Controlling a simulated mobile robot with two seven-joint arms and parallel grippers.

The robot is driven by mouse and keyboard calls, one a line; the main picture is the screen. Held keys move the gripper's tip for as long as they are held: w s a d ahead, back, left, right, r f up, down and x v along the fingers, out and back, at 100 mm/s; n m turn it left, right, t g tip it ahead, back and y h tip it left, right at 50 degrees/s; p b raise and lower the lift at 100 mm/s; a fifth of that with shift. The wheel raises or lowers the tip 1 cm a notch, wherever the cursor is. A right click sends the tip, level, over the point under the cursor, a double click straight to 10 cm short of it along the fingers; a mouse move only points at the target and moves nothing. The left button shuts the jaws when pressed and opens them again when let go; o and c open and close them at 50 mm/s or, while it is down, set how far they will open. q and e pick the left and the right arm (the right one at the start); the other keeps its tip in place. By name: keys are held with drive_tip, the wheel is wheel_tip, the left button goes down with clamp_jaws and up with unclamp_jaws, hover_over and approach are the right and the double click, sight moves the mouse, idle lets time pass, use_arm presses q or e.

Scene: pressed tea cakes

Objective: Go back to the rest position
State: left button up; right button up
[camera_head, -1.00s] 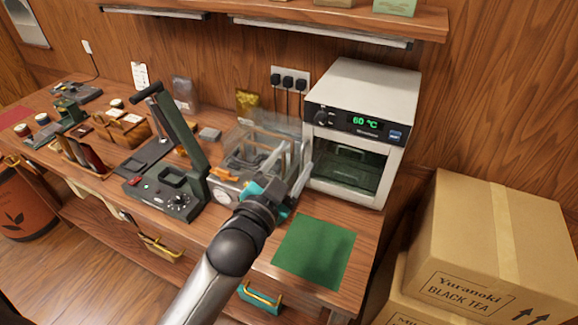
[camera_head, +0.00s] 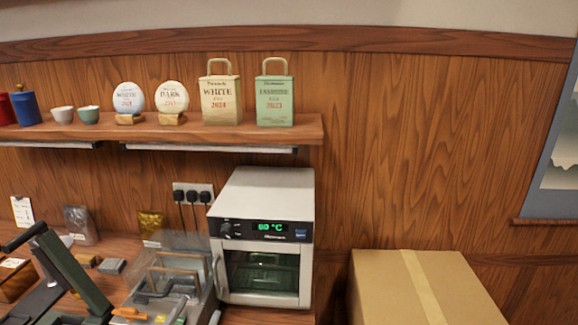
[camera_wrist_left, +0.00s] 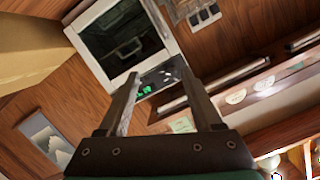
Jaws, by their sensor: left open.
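My left gripper (camera_wrist_left: 160,82) shows in the left wrist view with its two fingers apart and nothing held between them. The oven (camera_wrist_left: 120,40) is seen beyond the fingers, tilted in that picture. In the head view I cannot make out the left gripper clearly; the low part of the bench is cut off. My right gripper is in neither view.
In the head view the white oven (camera_head: 262,240), reading 60 °C, stands beside a clear box (camera_head: 172,290). A dark lever press (camera_head: 62,268) is at left. A shelf (camera_head: 240,133) holds bags, tea cakes and cups. A cardboard box (camera_head: 400,290) stands right.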

use_arm(q)
drive_tip(key=s+d+f+n+g, duration=0.1)
drive_tip(key=s+f+n+g, duration=0.1)
drive_tip(key=s+f+g, duration=0.65)
drive_tip(key=s+d+f+n+g, duration=0.1)
drive_tip(key=s+f+g, duration=0.35)
drive_tip(key=s, duration=0.75)
wheel_tip(320, 180, down, 26)
drive_tip(key=s+b, duration=0.1)
drive_tip(key=b, duration=0.6)
drive_tip(key=s+a+f+b, duration=0.1)
drive_tip(key=s+f+b, duration=0.2)
drive_tip(key=s+f, duration=0.5)
drive_tip(key=s+a+f+g+b, duration=0.1)
drive_tip(key=s+f+b, duration=0.3)
drive_tip(key=s+f, duration=0.4)
wheel_tip(320, 180, down, 7)
drive_tip(key=shift+a+g, duration=0.3)
drive_tip(key=shift+a, duration=0.05)
